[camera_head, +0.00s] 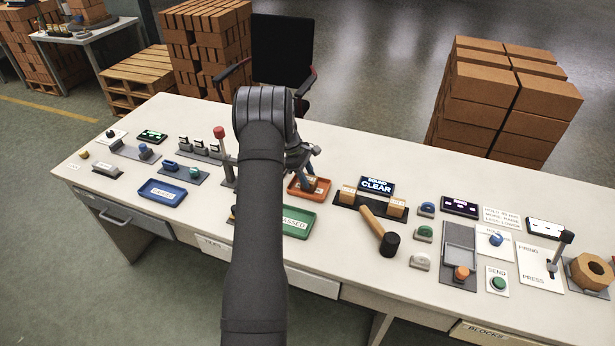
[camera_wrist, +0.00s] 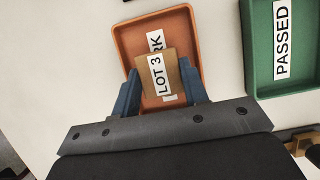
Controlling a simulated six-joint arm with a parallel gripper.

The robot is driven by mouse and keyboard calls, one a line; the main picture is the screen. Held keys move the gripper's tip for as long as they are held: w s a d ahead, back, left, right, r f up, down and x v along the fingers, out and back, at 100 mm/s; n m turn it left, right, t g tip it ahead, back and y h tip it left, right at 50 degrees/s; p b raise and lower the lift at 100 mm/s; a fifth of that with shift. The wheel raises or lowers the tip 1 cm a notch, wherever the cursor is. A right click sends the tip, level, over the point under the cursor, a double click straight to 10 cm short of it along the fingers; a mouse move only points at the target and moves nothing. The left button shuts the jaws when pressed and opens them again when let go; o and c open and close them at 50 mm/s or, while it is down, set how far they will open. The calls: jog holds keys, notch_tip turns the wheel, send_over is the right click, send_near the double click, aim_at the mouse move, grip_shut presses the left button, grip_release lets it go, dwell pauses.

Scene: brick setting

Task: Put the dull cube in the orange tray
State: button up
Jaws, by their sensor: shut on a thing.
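My gripper (camera_wrist: 160,84) is shut on a tan cube with a white label reading "LOT 3" (camera_wrist: 157,76), its two blue fingers on either side of it. The cube is over the orange tray (camera_wrist: 127,37), inside its outline in the wrist view. Part of the tray's own label is hidden behind the cube; only "RK" shows. In the head view, my gripper (camera_head: 311,180) is at the orange tray (camera_head: 296,190), partly behind my arm. I cannot tell whether the cube touches the tray floor.
The green "PASSED" tray (camera_head: 300,222) lies close by, and a blue tray (camera_head: 162,193) is farther left. A dark stand with two tan blocks (camera_head: 347,194) and a "SOUND CLEAR" sign (camera_head: 377,186) is to the right. A mallet (camera_head: 379,230) lies in front of the stand.

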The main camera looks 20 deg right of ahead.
aim_at(312, 179)
jog(key=shift+f, duration=0.1)
jog(key=o, duration=1)
jog(key=shift+o, duration=0.2)
jog(key=v, duration=1.2)
jog(key=x, duration=1.2)
jog(key=shift+r, duration=1.9)
jog(key=shift+f, duration=0.15)
